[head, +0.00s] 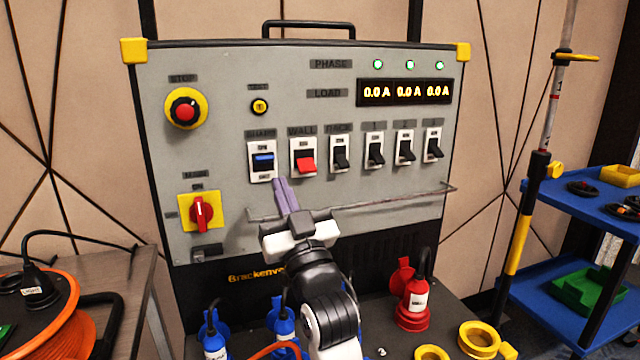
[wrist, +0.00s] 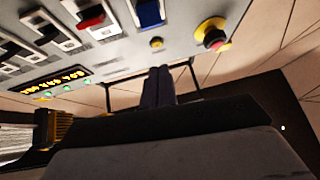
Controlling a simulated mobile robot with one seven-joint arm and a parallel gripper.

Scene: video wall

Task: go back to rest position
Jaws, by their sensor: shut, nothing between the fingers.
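My gripper (head: 286,194) is shut and empty, with its purple-grey fingers pointing up at the panel. In the head view its tips are just below the blue rocker switch (head: 263,161) and left of the red rocker switch (head: 306,163). I cannot tell whether the tips touch the panel (head: 225,110). In the wrist view the closed fingers (wrist: 158,86) show in the middle, with the blue switch (wrist: 150,12) and the red switch (wrist: 91,17) above them.
A metal rail (head: 375,202) crosses the panel beside my gripper. A red stop button (head: 185,108) and a red rotary knob (head: 201,212) sit at left. Blue and red plugs (head: 412,300) stand below. An orange cable reel (head: 40,315) is far left, a blue cart (head: 590,210) right.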

